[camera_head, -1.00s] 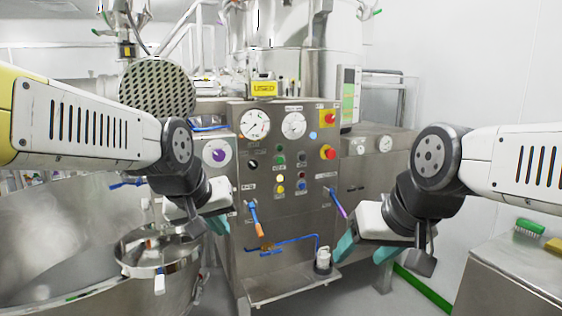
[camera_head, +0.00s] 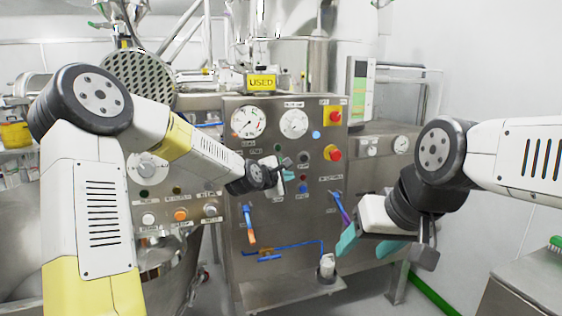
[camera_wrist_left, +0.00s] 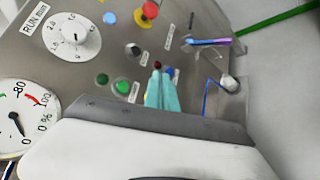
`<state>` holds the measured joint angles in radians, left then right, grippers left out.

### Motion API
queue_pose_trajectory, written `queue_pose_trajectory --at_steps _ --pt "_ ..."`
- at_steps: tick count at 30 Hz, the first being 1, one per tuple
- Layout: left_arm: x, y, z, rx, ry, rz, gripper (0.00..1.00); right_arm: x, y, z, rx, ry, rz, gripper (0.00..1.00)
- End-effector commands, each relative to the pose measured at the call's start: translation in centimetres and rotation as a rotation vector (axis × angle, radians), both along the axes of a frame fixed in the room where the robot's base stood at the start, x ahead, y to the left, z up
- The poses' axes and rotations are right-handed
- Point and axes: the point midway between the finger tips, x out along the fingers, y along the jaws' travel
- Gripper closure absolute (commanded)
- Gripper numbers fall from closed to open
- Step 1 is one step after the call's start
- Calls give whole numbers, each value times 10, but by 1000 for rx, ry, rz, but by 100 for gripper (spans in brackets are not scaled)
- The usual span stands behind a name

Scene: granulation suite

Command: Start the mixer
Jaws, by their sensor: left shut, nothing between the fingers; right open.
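The steel control panel (camera_head: 270,225) faces me, with two round gauges at its top and several coloured buttons below. My left gripper (camera_head: 288,177) is in front of the button cluster. In the left wrist view its teal fingers (camera_wrist_left: 161,88) are shut and empty. Their tips overlap the panel just below a small dark red button (camera_wrist_left: 157,66); I cannot tell whether they touch. A green button (camera_wrist_left: 122,87) and another green one (camera_wrist_left: 102,79) show left of the fingers. My right gripper (camera_head: 362,241) is open and empty, in front of the panel's right side.
A red emergency-type knob (camera_head: 333,153) and a red-on-yellow switch (camera_head: 332,116) are at the panel's upper right. Blue-handled valves (camera_head: 248,217) project from the lower front. A second panel (camera_head: 178,212) with buttons stands at left. A steel table (camera_head: 515,292) is at lower right.

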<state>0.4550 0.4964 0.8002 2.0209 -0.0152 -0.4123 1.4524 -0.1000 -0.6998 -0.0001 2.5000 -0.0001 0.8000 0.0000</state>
Motion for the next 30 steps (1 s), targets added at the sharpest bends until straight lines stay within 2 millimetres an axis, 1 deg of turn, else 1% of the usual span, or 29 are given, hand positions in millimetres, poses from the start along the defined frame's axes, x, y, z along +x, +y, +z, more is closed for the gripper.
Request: queue_pose_trajectory --at_steps 1,3,6,20,23,30 --pt "7 1 -1 -56 4 20 100 0 0 0 0 0 0 39" --pt "14 3 1 -115 6 42 100 0 0 0 0 0 0 39" --pt "19 4 3 -162 6 59 100 0 0 0 0 0 0 39" --pt "23 5 4 -172 6 63 100 0 0 0 0 0 0 39" --pt "31 7 4 -173 4 64 100 0 0 0 0 0 0 39" --pt "62 18 4 -172 5 64 100 0 0 0 0 0 0 39"
